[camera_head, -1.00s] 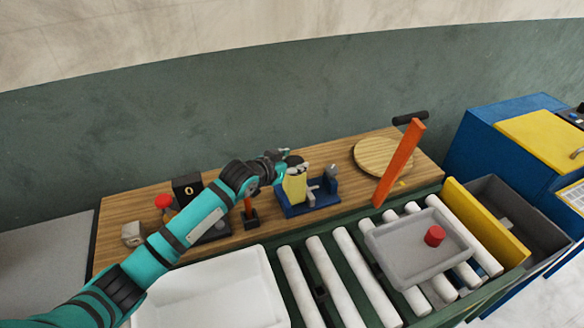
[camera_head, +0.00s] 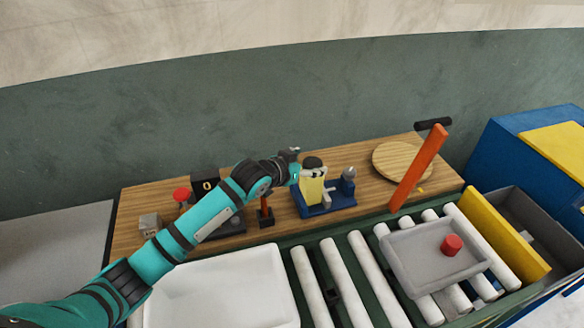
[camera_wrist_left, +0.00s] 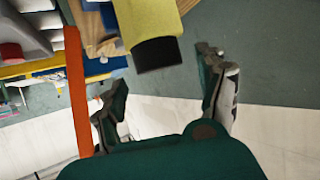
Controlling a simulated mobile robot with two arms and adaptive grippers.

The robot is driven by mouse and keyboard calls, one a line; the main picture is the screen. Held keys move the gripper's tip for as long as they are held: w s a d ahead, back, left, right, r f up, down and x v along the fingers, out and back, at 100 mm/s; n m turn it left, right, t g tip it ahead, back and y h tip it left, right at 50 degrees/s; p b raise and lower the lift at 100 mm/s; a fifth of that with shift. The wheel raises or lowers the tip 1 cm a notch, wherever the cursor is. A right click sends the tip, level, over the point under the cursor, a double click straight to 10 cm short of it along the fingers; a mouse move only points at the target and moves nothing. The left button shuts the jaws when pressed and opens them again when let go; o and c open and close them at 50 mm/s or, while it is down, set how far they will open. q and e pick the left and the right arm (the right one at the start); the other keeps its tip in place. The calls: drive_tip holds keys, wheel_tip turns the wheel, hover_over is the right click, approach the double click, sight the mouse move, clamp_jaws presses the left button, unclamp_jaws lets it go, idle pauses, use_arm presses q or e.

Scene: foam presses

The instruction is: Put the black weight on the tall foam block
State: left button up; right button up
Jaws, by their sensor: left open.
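The tall yellow foam block (camera_head: 311,192) stands upright in a blue fixture (camera_head: 329,209) on the wooden bench. The black weight (camera_head: 313,162) rests on top of the block. In the left wrist view the weight (camera_wrist_left: 157,54) sits on the end of the yellow block (camera_wrist_left: 149,18), straight ahead of the fingers. My left gripper (camera_head: 294,163) is just left of the block's top. In the left wrist view its fingers (camera_wrist_left: 163,97) are spread apart, with nothing between them, and the weight appears clear of them. My right gripper is in neither view.
An orange lever (camera_head: 418,168) with a black handle stands to the right, by a round wooden disc (camera_head: 400,160). A grey tray (camera_head: 412,262) with a red cylinder (camera_head: 451,245) lies on white rollers. A white bin (camera_head: 215,290) is in front.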

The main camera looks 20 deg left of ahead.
use_arm(q)
drive_tip(key=b+v, duration=0.1)
drive_tip(key=v, duration=0.9)
drive_tip(key=shift+b, duration=0.35)
